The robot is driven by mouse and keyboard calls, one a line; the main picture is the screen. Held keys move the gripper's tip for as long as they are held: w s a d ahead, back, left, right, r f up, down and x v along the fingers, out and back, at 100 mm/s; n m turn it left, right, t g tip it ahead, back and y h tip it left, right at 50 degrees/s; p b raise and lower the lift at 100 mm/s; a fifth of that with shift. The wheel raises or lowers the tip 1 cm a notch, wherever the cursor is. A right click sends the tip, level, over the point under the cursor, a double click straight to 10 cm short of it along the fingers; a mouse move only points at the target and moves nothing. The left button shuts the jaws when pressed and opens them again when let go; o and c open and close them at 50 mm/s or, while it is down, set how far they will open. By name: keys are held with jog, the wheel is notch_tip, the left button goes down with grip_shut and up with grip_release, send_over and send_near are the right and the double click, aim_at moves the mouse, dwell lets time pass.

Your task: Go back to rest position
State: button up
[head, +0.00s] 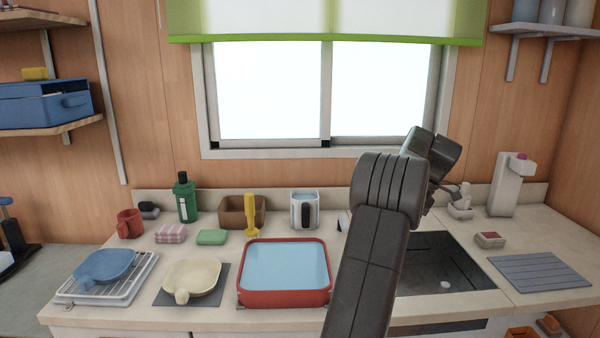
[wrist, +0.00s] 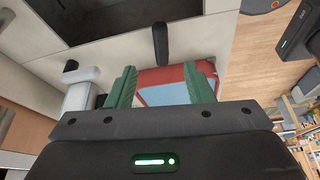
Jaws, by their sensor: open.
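My gripper (wrist: 160,84) shows in the wrist view with its two green fingers spread apart. Nothing is seen held between them. A red-rimmed tray with a light blue inside (wrist: 166,94) shows beyond the fingers, apart from them as far as I can tell. In the head view my arm rises in front of the sink, bent at the top, and the gripper's fingers are hidden there. The red-rimmed tray (head: 285,302) stands on the counter left of the arm.
The sink (head: 440,270) lies right of my arm, partly hidden by it. A blue pan (head: 105,265) on a white rack, a cream pan (head: 192,277), a green bottle (head: 185,200) and a yellow-handled brush (head: 250,212) stand left. A grey ribbed mat (head: 540,271) lies right. The window is behind.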

jog(key=x, duration=1.3)
jog(key=shift+a+f, duration=0.1)
jog(key=shift+s+m+b, duration=0.2)
jog(key=shift+m+b, duration=0.15)
jog(key=shift+m, duration=0.05)
jog(key=shift+s+m+t, duration=0.3)
jog(key=shift+m+t, duration=0.1)
jog(key=shift+m, duration=0.2)
jog(key=shift+a, duration=0.1)
